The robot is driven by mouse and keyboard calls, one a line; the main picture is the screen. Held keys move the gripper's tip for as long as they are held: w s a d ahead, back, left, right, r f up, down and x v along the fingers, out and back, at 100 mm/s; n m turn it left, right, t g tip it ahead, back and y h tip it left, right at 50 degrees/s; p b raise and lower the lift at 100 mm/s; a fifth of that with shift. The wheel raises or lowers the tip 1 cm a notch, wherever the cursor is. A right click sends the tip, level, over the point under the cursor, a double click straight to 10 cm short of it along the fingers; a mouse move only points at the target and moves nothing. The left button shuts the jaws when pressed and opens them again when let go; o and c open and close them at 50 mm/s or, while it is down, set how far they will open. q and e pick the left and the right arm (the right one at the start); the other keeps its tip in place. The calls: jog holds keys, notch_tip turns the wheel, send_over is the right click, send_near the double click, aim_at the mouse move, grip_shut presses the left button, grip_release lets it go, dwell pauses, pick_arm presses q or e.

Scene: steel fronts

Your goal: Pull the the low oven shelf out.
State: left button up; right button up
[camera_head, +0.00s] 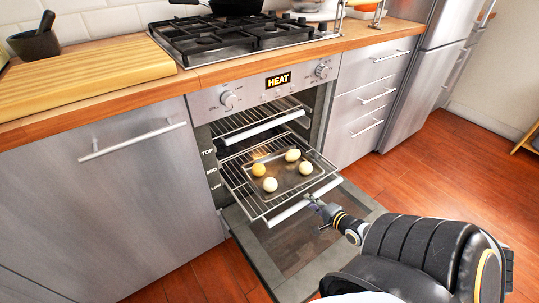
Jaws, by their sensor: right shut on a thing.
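The oven (222,103) is open, with its door (280,254) folded down. A wire shelf (257,212) stands well out of the oven over the door, with a pale bar along its front. It is the lower of the two shelves I can see, and I take it for the low shelf. A metal tray (288,189) with several pale and yellow round pieces rests on it. My right gripper (315,203) is shut on the right part of the front bar. Its fingertips partly cover the bar. My left gripper is not in view.
An upper wire shelf (260,127) with a pale front bar sits inside the oven. TOP, MID and LOW labels mark the oven's left side. Drawers (365,100) stand to the right, a steel cabinet front (120,205) to the left. The wooden floor (410,180) at right is clear.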

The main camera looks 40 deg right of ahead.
jog(key=s+p, duration=0.1)
jog(key=s, duration=0.3)
jog(key=s+a+p, duration=0.1)
jog(key=s, duration=0.3)
jog(key=s+p, duration=0.1)
jog(key=s, duration=0.3)
jog(key=shift+s+a, duration=0.2)
jog(key=shift+s, duration=0.05)
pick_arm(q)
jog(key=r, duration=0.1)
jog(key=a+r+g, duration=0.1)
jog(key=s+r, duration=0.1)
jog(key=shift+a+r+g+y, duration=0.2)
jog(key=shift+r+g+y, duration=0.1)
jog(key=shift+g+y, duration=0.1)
pick_arm(e)
jog(key=o, duration=0.9)
jog(key=shift+o, duration=0.2)
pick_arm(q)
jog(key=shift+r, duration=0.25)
pick_arm(e)
jog(key=shift+s+a, duration=0.2)
jog(key=shift+s, duration=1.3)
jog(key=shift+s+a, duration=0.15)
jog(key=shift+s, duration=1.3)
